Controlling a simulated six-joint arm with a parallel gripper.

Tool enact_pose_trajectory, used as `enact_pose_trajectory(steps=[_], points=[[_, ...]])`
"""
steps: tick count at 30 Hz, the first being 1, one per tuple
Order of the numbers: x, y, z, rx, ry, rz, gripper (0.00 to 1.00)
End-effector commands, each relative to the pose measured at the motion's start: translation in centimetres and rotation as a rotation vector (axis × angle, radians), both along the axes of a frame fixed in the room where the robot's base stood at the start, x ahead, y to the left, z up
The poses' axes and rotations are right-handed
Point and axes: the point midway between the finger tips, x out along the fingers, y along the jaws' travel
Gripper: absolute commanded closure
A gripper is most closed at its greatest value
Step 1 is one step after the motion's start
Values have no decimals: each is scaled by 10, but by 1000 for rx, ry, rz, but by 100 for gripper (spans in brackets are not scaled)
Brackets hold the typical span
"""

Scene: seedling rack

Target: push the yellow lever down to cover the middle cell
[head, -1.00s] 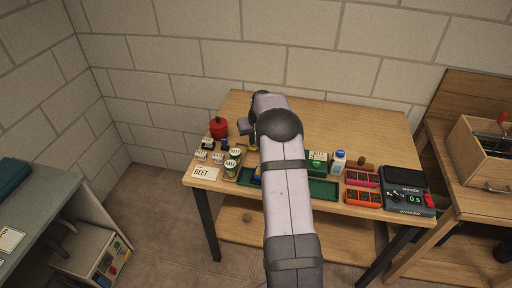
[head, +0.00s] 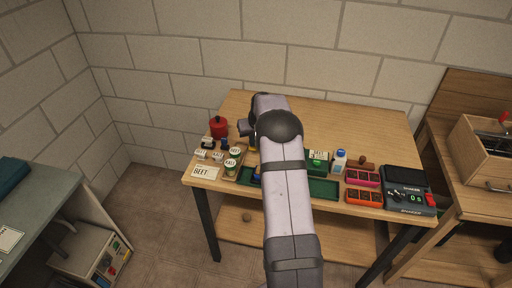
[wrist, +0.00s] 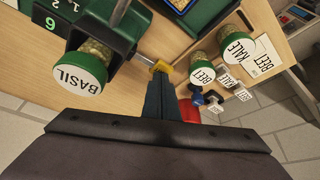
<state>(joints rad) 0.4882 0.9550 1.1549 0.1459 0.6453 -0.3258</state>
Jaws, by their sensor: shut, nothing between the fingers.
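In the wrist view, the yellow lever end (wrist: 161,67) sits on a thin metal rod beside a dark green rack (wrist: 118,38). My gripper (wrist: 163,80) is shut and empty. Its fingertips are right by the yellow end; I cannot tell whether they touch it. A jar with a green lid marked BASIL (wrist: 80,77) is left of the fingers, at the rack. The middle cell cannot be made out.
Jars marked BEET (wrist: 203,73) and KALE (wrist: 238,42) stand right of the fingers in the wrist view. A red can (head: 218,128) stands at the table's back left. A green tray (head: 325,188), a pink tray (head: 362,179) and a shaker (head: 408,190) are on the right. The back right is clear.

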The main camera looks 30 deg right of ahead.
Motion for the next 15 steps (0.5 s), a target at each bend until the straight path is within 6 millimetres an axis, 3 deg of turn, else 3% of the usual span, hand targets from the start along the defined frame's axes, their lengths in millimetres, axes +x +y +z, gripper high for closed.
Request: enact_pose_trajectory(steps=[15], points=[[-1, 0, -16, 1, 3, 0, 100]])
